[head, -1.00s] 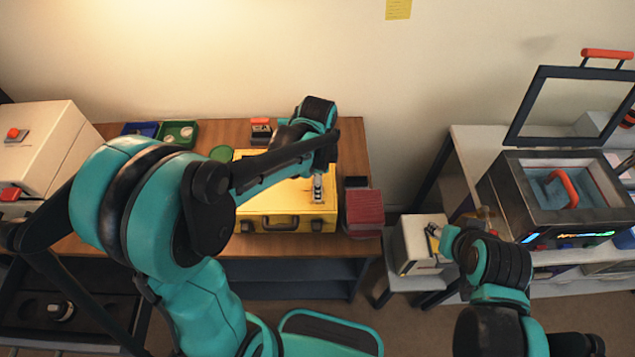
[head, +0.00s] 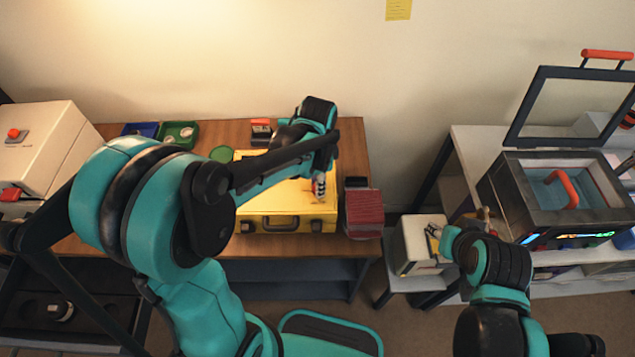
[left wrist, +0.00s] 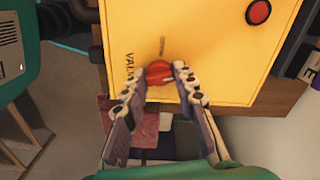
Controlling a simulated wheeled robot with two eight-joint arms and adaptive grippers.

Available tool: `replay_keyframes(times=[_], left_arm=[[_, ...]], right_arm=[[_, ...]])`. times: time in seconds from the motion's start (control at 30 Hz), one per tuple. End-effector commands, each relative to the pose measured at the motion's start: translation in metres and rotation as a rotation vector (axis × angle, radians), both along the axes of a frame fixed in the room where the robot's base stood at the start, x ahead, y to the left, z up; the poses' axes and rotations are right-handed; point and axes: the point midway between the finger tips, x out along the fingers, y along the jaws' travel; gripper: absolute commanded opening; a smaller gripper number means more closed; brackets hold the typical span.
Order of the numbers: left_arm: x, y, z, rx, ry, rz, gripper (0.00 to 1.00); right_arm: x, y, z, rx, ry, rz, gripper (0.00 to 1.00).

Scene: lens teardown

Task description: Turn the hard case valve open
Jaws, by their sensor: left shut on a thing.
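The yellow hard case (head: 285,222) lies on the wooden table, its handle side toward me. In the left wrist view its yellow face (left wrist: 210,60) shows printed valve lettering. My left gripper (head: 319,188) reaches down onto the case's right part. In the left wrist view my left gripper (left wrist: 162,78) has its two fingers on either side of the red valve knob (left wrist: 159,71), shut on it. The fingers partly hide the knob. My right gripper (head: 435,236) is small, beside a white box, and its jaws are not clear.
A second red round part (left wrist: 258,12) is on the case face. A dark red box (head: 364,213) stands just right of the case. The white box (head: 412,246) and an open-lidded chamber (head: 555,185) are farther right. Green and blue trays (head: 178,133) lie at the back left.

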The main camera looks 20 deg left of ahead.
Motion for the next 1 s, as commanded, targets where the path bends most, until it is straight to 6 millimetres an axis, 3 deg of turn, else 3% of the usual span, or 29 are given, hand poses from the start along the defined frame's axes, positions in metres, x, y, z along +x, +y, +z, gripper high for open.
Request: replay_keyframes(times=[1.0], left_arm=[[0.0002,0.0001,0.0001,0.0,0.0,0.957,0.0]], right_arm=[[0.0,0.0,0.0005,0.0,0.0,0.0,0.4]])
